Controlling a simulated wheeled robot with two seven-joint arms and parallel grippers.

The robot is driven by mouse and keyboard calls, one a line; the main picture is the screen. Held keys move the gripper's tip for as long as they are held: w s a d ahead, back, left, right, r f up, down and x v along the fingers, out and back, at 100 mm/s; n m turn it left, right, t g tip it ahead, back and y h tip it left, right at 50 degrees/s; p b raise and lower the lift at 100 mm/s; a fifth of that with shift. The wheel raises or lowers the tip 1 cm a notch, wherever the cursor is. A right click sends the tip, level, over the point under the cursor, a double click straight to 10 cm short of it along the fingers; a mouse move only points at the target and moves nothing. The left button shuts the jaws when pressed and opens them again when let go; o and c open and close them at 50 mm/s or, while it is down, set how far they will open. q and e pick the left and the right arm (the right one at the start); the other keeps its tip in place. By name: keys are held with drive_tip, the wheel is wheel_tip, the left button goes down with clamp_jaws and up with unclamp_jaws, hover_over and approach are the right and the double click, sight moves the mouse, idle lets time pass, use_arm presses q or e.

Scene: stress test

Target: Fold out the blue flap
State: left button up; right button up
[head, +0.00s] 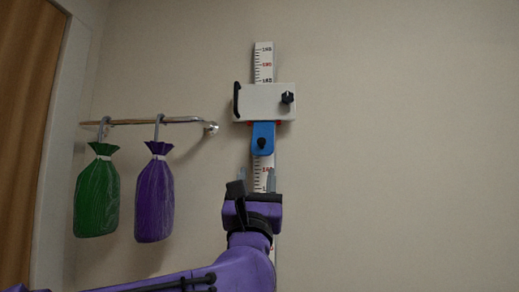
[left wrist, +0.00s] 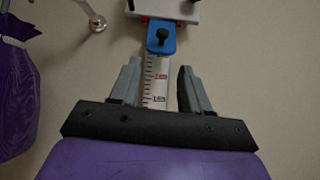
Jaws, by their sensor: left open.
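The blue flap (head: 263,138) hangs below a white slider block (head: 265,103) on a wall-mounted measuring scale (head: 264,62). It has a black knob and lies along the scale, pointing down. In the left wrist view the blue flap (left wrist: 161,38) is at the top middle, beyond the fingertips. My left gripper (head: 257,180) is below the flap in the head view, in front of the scale. Its two grey fingers stand apart with nothing between them, and the left wrist view shows the same open gripper (left wrist: 158,80). My right gripper is not in view.
A metal rail (head: 160,121) on the left wall holds a green bag (head: 97,195) and a purple bag (head: 154,200) on hooks. The slider has a black handle (head: 237,100) and a black knob (head: 287,97). The wall to the right is bare.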

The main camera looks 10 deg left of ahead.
sight(261, 144)
use_arm(q)
drive_tip(key=shift+n, duration=0.3)
drive_tip(key=p+x, duration=0.2)
drive_tip(key=x, duration=0.1)
drive_tip(key=p+x, duration=0.3)
drive_tip(key=s+r+p+x, duration=0.1)
drive_tip(key=p+x, duration=0.2)
drive_tip(key=shift+w+d+r, duration=0.15)
drive_tip(key=shift+r, duration=0.2)
drive_tip(key=shift+w+r, duration=0.25)
drive_tip(key=shift+w, duration=0.05)
drive_tip(key=shift+w+f, duration=0.15)
drive_tip(key=shift+c, duration=0.9)
clamp_jaws()
